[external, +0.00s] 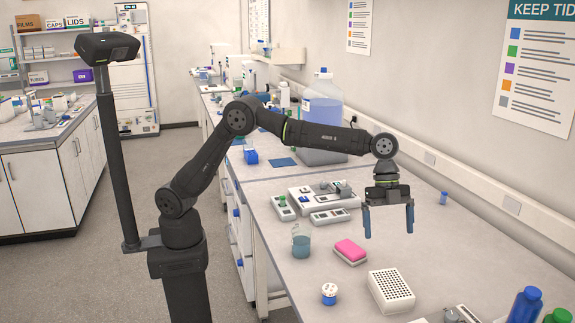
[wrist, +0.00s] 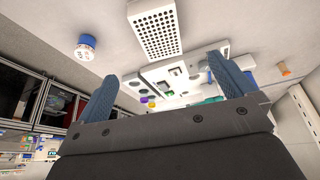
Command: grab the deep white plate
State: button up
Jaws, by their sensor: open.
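The deep white plate (external: 391,291) is a white block with a grid of many small holes. It lies flat on the bench at the front right in the external view. The fingers also show in the wrist view (wrist: 160,76).
Blue (external: 524,306) and green-capped bottles stand at the front right. White devices (external: 318,200) stand behind. The wall bounds the bench's right side.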

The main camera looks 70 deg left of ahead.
send_near(391, 284)
jog(key=x, duration=0.5)
jog(key=shift+w+a+f, duration=0.15)
jog(key=shift+a+f, duration=0.1)
jog(key=shift+d+x, duration=0.15)
jog(key=shift+x, duration=1.2)
jog(key=shift+d+x, duration=0.2)
jog(key=shift+x, duration=1.1)
jog(key=shift+r, duration=0.15)
jog(key=c, duration=1.1)
